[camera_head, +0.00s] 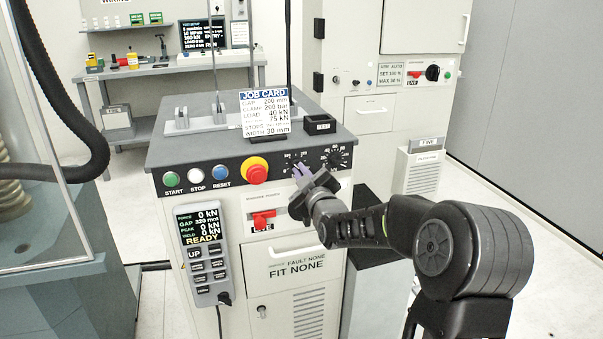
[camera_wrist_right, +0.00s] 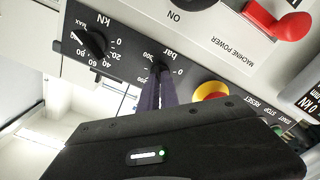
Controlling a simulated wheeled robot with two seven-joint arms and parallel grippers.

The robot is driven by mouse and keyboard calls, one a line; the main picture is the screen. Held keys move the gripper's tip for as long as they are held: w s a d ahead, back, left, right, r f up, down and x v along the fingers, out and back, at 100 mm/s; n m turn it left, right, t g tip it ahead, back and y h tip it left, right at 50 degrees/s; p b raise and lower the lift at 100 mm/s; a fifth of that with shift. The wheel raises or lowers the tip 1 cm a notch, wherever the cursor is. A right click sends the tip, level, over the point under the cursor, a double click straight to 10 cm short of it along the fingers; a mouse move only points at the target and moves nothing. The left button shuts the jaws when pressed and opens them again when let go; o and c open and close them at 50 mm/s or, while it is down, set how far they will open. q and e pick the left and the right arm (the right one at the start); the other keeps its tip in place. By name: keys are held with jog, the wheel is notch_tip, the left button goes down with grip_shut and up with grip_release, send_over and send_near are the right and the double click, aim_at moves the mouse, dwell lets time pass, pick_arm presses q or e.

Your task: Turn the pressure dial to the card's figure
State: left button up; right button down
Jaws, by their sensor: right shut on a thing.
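The job card (camera_head: 265,108) stands upright on top of the grey console; its clamp line reads 200 bar. The pressure dial, marked bar (camera_wrist_right: 162,66), is on the black panel strip, and its scale shows around my fingers with 0 and 300 legible. My right gripper (camera_head: 301,171) reaches in from the right, its purplish fingers shut on this dial's knob. The fingers also show in the right wrist view (camera_wrist_right: 158,84). They hide most of the knob, so its pointer cannot be read. My left gripper is not in view.
A kN dial (camera_head: 337,158) sits just right of the pressure dial. A red-and-yellow emergency stop (camera_head: 257,169) is to its left, beside the start, stop and reset buttons. A red machine power switch (camera_head: 264,220) is below. A handset (camera_head: 203,253) hangs at the front left, reading READY.

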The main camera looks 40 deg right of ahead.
dwell(0.5)
jog(key=m+b, duration=1.5)
jog(key=b, duration=0.3)
jog(key=shift+m, duration=0.4)
jog(key=c, duration=1.6)
grip_release()
jog(key=v, duration=0.7)
jog(key=shift+s+a+p, duration=0.15)
jog(key=shift+s+p, duration=0.2)
jog(key=shift+p, duration=0.1)
